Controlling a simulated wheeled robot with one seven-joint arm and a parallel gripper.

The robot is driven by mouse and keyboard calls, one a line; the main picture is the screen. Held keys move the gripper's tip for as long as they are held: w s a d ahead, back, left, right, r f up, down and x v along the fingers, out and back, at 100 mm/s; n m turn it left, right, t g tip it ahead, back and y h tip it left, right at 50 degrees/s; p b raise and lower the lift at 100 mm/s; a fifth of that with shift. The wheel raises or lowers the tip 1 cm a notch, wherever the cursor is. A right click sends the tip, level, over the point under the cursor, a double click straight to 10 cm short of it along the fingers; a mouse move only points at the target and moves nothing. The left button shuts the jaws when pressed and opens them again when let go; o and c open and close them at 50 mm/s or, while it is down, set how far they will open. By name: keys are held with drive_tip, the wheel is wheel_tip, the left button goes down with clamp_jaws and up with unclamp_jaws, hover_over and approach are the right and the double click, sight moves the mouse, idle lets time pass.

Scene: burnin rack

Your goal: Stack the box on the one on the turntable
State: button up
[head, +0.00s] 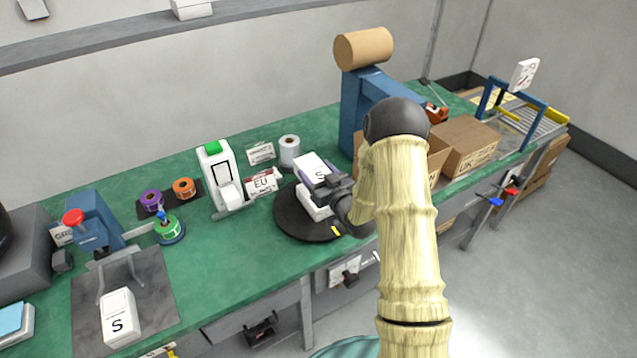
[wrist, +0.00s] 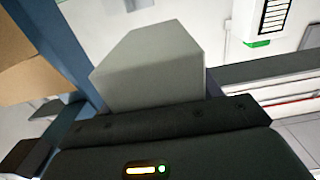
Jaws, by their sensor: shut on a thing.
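The black round turntable (head: 290,220) is on the green bench, partly hidden by my arm. A white box (head: 311,204) sits on it, partly covered by my gripper. Just above it is a second white box marked S (head: 309,165), with a purplish side. My dark gripper (head: 326,187) is shut on this upper box; in the wrist view its pale grey end (wrist: 150,65) stands out past the gripper body (wrist: 160,135). I cannot tell whether the two boxes touch.
Another S box (head: 120,314) lies on a grey mat at the front left. Cardboard boxes (head: 466,145) and a blue stand (head: 352,112) are to the right.

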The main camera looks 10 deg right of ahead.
wheel_tip(320, 180, down, 4)
drive_tip(key=shift+d+p, duration=0.15)
drive_tip(key=shift+p, duration=0.15)
drive_tip(key=shift+f+b, duration=0.35)
drive_tip(key=shift+b, duration=0.05)
drive_tip(key=shift+f+b, duration=0.3)
drive_tip(key=shift+b, duration=0.05)
drive_tip(key=o, duration=1.1)
drive_tip(key=shift+c, duration=0.2)
drive_tip(key=shift+r, duration=0.15)
